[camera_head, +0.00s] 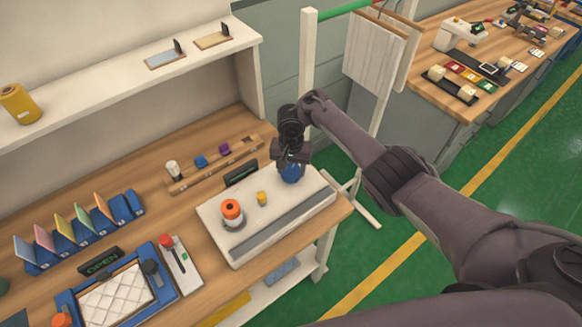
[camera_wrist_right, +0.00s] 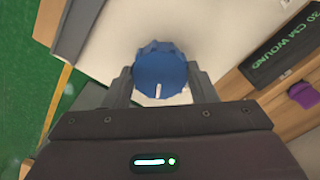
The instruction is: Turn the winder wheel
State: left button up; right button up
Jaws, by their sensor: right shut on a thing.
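The winder wheel is a blue knob (camera_head: 291,173) with a ridged edge at the far right end of a white winder base (camera_head: 220,208). It also shows in the right wrist view as a blue ridged wheel (camera_wrist_right: 160,72) with a white mark near its lower edge. My right gripper (camera_head: 290,160) reaches down over it from above, its fingers on either side of the wheel and shut on it. In the head view the gripper hides the top of the wheel. An orange-topped spool (camera_head: 232,213) and a small yellow piece (camera_head: 262,198) stand on the base. My left gripper is out of view.
A dark display (camera_wrist_right: 285,45) reading "20 CM WOUND" stands beside the base. A wooden rack (camera_head: 215,165) with small coloured pieces lies behind. A blue tray (camera_head: 165,290) with a quilted white pad and a row of coloured cards (camera_head: 80,225) are at left.

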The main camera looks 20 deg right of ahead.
aim_at(290, 171)
jog(key=shift+w+r, duration=0.15)
jog(key=o, duration=1)
jog(key=shift+c, duration=0.2)
notch_tip(290, 171, up, 6)
jog(key=shift+f, duration=0.25)
jog(key=shift+a+r, duration=0.2)
jog(key=shift+r, duration=0.3)
jog(key=shift+d+r, duration=0.2)
jog(key=shift+r, duration=0.35)
